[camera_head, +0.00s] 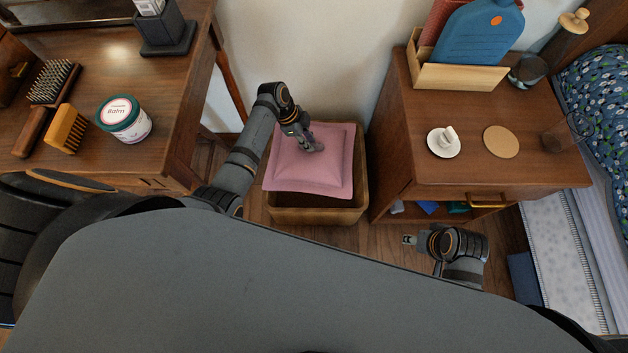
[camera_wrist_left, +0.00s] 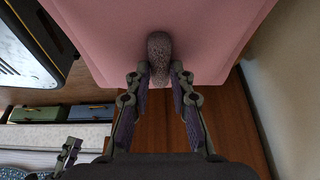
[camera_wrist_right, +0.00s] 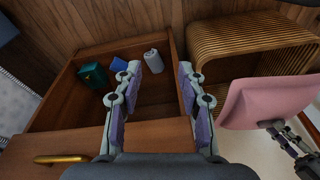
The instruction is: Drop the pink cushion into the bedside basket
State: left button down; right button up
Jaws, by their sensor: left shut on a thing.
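The pink cushion (camera_head: 330,172) is over the basket (camera_head: 318,215) on the floor between the two wooden furniture pieces. My left gripper (camera_head: 308,142) is shut on a grey fuzzy knob (camera_wrist_left: 160,52) on the cushion, also seen in the left wrist view (camera_wrist_left: 160,75). In the right wrist view the cushion (camera_wrist_right: 265,100) appears raised beside the slatted basket (camera_wrist_right: 240,45). The cushion hides most of the basket's inside in the head view. My right gripper (camera_head: 408,240) is open and empty in front of the bedside cabinet, and shows in the right wrist view (camera_wrist_right: 157,80).
The bedside cabinet (camera_head: 465,175) carries a cup on a saucer (camera_head: 443,150), a round coaster (camera_head: 501,141), and a glass (camera_head: 560,138). Its open drawer (camera_wrist_right: 150,100) holds small items. A desk (camera_head: 175,100) with a balm jar (camera_head: 125,118) and brushes stands left.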

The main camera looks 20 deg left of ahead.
pick_arm(q)
notch_tip(320, 180, down, 2)
jog(key=shift+f+b, duration=0.1)
jog(key=shift+b, duration=0.55)
jog(key=shift+f, duration=0.15)
pick_arm(e)
jog(key=f, duration=0.1)
jog(key=a+f+t, duration=0.1)
jog(key=w+f, duration=0.1)
jog(key=shift+a+f+t+y, duration=0.15)
jog(key=shift+t+y, duration=0.15)
jog(key=shift+t, duration=0.1)
pick_arm(q)
jog(key=c, duration=1.1)
grip_release()
jog(key=v, duration=0.7)
jog(key=shift+a+r, duration=0.1)
jog(key=shift+r, duration=0.15)
